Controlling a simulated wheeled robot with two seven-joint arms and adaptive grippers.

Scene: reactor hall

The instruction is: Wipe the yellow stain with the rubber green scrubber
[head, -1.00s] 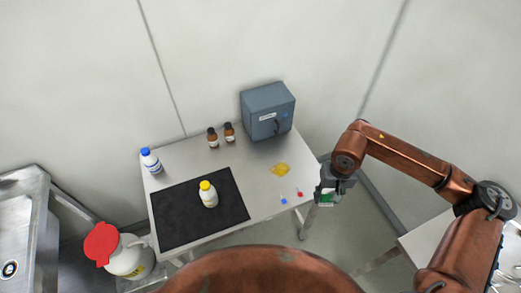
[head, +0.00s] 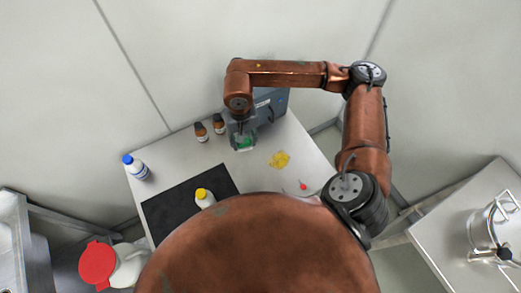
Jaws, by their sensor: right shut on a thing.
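The yellow stain (head: 280,160) lies on the white table (head: 308,168), right of the middle. My right gripper (head: 242,138) points down over the back of the table and is shut on the green scrubber (head: 244,145). The scrubber is left of the stain and apart from it. I cannot tell whether it touches the table. My left gripper is not in view.
A grey-blue box (head: 272,108) stands behind my right arm, partly hidden. Two brown bottles (head: 210,128) stand left of the gripper. A blue-capped bottle (head: 135,167), a black mat (head: 172,203) and a yellow-capped bottle (head: 204,198) are further left. A pot (head: 488,230) stands at right.

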